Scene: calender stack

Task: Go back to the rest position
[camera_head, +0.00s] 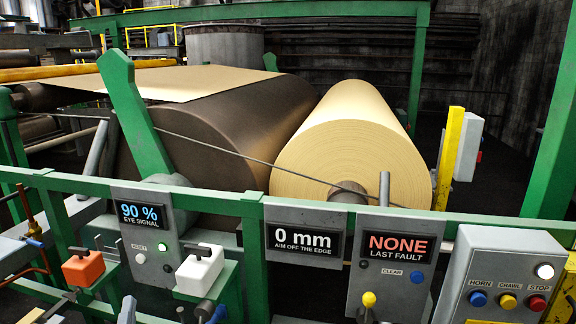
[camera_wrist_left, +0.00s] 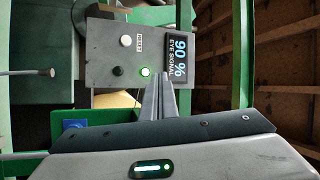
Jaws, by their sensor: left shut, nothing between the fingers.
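My left gripper (camera_head: 127,308) shows only as pale grey fingertips at the bottom edge of the head view, below the eye signal panel (camera_head: 151,238). In the left wrist view its two fingers (camera_wrist_left: 157,98) are pressed together with nothing between them. They point towards the eye signal panel (camera_wrist_left: 130,65), which reads 90 %. The fingertips overlap the panel's lower right part in the picture; I cannot tell whether they touch it. A green lamp (camera_wrist_left: 145,72) is lit beside them. My right gripper is not in view.
A green rail (camera_head: 90,184) runs across the front. Orange (camera_head: 83,267) and white (camera_head: 200,269) blocks flank the panel. Right stand the 0 mm display (camera_head: 303,240), the last fault panel (camera_head: 397,247) and a button box (camera_head: 512,265). Behind lie a dark roll (camera_head: 225,130) and a cream roll (camera_head: 350,150).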

